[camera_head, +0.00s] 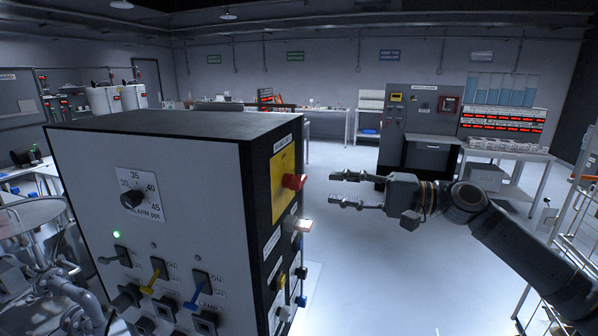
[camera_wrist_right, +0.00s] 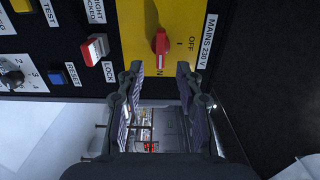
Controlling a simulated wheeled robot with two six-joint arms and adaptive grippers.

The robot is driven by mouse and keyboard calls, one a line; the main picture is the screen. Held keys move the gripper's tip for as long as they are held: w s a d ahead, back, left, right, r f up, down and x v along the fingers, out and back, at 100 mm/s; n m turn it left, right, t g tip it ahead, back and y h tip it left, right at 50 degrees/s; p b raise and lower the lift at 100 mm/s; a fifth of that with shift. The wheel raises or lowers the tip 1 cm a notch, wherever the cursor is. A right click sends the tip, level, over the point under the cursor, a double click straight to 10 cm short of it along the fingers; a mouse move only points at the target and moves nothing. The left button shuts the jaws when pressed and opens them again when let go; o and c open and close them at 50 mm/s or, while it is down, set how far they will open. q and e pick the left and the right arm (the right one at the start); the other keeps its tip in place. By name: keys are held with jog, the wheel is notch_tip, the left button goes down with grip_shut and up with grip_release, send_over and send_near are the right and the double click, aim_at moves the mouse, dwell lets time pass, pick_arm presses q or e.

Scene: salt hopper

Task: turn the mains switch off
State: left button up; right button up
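The mains switch (camera_head: 293,181) is a red rotary knob on a yellow plate (camera_head: 280,195), on the black right side panel of the large box. In the right wrist view the red knob (camera_wrist_right: 160,45) lies just beyond the fingertips, beside the OFF and ON lettering and a "MAINS 230 V" label. Its handle end with a pale mark points towards ON. My right gripper (camera_head: 335,187) is open and empty, to the right of the knob and apart from it in the head view. It also shows in the wrist view (camera_wrist_right: 160,72). My left gripper is not in view.
A red and white lock switch (camera_head: 300,226) sticks out below the yellow plate. The box's front (camera_head: 90,200) carries a dial and several coloured toggles. The floor right of the box is clear. A grey cabinet (camera_head: 420,125) stands far behind.

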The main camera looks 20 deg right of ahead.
aim_at(304, 183)
jog(key=p+x, duration=0.3)
jog(key=x, duration=0.1)
jog(key=p+x, duration=0.4)
jog(key=shift+w+r, duration=0.15)
jog(key=shift+r, duration=0.1)
jog(key=shift+w+a+f, duration=0.2)
jog(key=shift+w+a, duration=0.1)
jog(key=shift+a, duration=0.15)
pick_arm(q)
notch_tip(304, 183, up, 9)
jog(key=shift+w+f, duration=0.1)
